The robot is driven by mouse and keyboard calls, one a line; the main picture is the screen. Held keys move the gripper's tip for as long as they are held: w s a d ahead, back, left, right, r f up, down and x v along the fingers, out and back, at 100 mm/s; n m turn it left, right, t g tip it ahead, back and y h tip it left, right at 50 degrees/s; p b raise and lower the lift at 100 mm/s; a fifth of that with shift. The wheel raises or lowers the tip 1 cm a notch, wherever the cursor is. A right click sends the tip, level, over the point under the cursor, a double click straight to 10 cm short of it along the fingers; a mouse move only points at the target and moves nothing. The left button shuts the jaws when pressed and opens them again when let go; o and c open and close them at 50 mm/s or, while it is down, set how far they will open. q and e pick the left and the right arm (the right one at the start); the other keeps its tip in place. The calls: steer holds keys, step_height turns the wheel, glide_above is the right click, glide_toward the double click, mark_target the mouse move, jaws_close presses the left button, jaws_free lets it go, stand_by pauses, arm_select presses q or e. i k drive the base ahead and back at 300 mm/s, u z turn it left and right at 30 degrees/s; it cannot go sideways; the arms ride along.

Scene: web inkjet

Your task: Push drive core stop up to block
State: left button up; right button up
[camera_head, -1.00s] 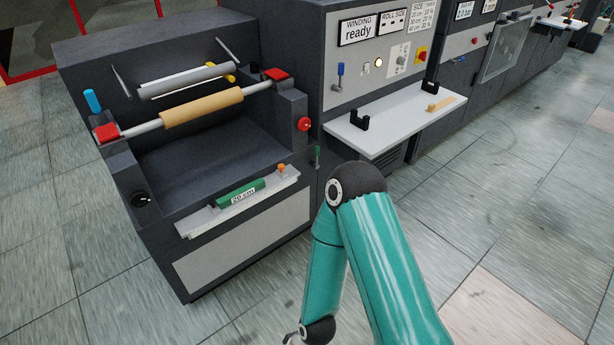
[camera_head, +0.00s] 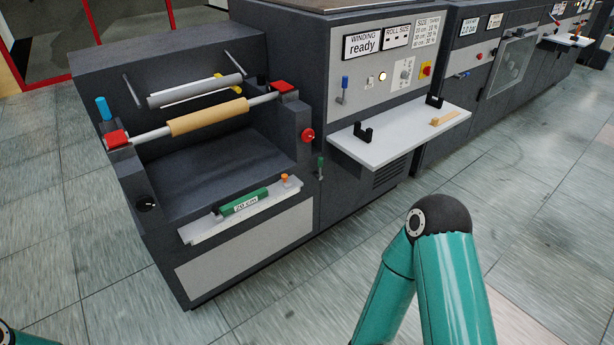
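A green block (camera_head: 243,202) labelled 20 cm lies on a light ledge (camera_head: 215,228) at the front of the winding machine. A small orange piece (camera_head: 285,179) sits on the ledge just right of the block. Above, a shaft carries a tan core (camera_head: 208,118) between a left red block (camera_head: 117,138) and a right red block (camera_head: 284,87). No label tells which piece is the drive core stop. My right arm shows at the lower right, in front of the machine and apart from it. Neither gripper is in view.
A white shelf (camera_head: 399,134) with two black cradles and a tan piece juts out right of the winder. A red knob (camera_head: 307,136) and a green-tipped lever (camera_head: 320,168) stick out near the winder's right side. The tiled floor in front is clear.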

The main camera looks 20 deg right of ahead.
mark_target(285, 184)
steer(key=z, duration=0.1)
steer(key=i, duration=1)
steer(key=u, duration=0.05)
